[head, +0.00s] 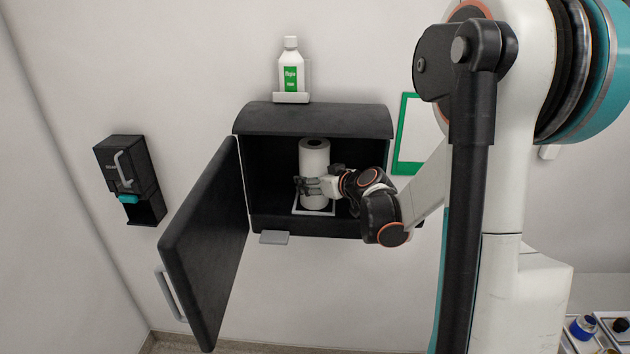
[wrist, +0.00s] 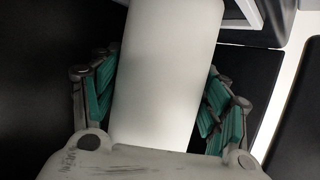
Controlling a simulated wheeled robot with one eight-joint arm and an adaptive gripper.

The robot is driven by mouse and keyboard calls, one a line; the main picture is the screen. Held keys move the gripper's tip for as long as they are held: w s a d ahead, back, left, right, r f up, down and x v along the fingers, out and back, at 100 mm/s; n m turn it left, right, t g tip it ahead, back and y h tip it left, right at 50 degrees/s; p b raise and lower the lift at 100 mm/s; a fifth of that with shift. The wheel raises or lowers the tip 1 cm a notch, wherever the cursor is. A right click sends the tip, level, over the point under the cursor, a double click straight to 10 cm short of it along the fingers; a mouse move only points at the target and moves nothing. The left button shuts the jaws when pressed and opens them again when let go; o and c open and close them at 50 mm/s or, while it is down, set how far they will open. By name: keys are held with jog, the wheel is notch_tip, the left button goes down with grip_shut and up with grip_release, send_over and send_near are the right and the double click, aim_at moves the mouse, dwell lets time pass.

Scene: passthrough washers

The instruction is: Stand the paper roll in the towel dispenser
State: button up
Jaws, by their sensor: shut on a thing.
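The white paper roll (head: 314,160) is upright inside the open black towel dispenser (head: 310,118) in the head view. Its lower end is over or on a white-edged square (head: 328,212) on the dispenser floor; I cannot tell whether it touches. My gripper (head: 312,187) reaches in from the right and is shut around the roll's lower half. In the wrist view the roll (wrist: 168,75) fills the middle between the green-padded fingers of my gripper (wrist: 158,95). The dispenser door (head: 205,245) hangs wide open to the left.
A white bottle with a green label (head: 290,70) stands on a small shelf above the dispenser. A black soap dispenser (head: 130,178) is on the left wall. A green-framed panel (head: 405,135) is behind my arm. Trays with small items (head: 590,328) are at lower right.

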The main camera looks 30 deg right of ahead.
jog(key=shift+f, duration=0.1)
jog(key=o, duration=1.4)
jog(key=shift+o, duration=0.2)
jog(key=shift+s+d+r, duration=0.1)
jog(key=shift+s+r, duration=0.2)
jog(key=a+p+v, duration=0.1)
jog(key=v, duration=1)
jog(key=shift+s+d, duration=0.15)
jog(key=shift+d, duration=0.35)
